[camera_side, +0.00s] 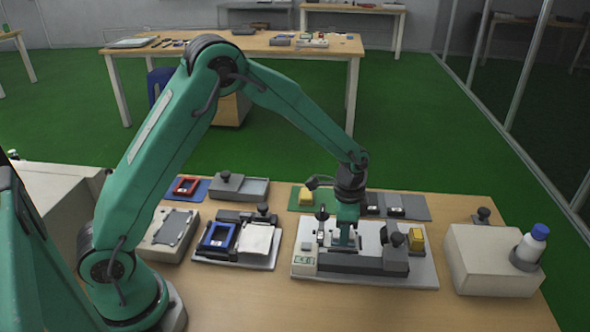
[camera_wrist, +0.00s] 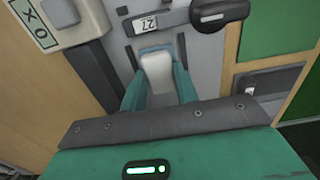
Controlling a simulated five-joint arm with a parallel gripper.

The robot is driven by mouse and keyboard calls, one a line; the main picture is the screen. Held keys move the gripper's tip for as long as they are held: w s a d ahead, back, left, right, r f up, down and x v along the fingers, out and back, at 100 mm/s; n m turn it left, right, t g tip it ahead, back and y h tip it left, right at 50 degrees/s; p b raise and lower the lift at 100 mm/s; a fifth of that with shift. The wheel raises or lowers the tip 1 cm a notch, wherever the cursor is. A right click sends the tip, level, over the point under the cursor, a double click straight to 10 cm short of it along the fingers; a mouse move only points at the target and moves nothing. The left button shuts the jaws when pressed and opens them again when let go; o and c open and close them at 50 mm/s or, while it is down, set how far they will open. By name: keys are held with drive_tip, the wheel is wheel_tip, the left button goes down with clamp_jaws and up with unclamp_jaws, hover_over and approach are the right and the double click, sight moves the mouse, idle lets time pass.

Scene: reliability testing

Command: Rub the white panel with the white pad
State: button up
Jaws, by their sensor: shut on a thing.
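My gripper (camera_side: 347,240) is shut and points down over the middle device (camera_side: 425,275), a pale base with a dark grey block and a black knob. In the wrist view its two green fingers (camera_wrist: 160,88) are shut on a white pad (camera_wrist: 157,72), one finger on each side. The pad lies close over a grey surface of the device; I cannot tell whether it touches. A flat white square (camera_side: 257,240) lies on the fixture left of the device, apart from my gripper. Whether this is the white panel is unclear. The fingers and pad hide what is directly under them.
A blue frame (camera_side: 218,238) sits beside the white square. A beige box (camera_side: 490,262) and a blue-capped bottle (camera_side: 531,243) stand at the right. Yellow blocks (camera_side: 416,240), black knobs and a red frame (camera_side: 187,185) are close around. The front table strip (camera_side: 330,310) is clear.

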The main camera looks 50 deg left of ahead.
drive_tip(key=shift+w+d, duration=0.85)
drive_tip(key=shift+w+d+r, duration=0.1)
drive_tip(key=shift+w, duration=0.05)
drive_tip(key=shift+r, duration=3.95)
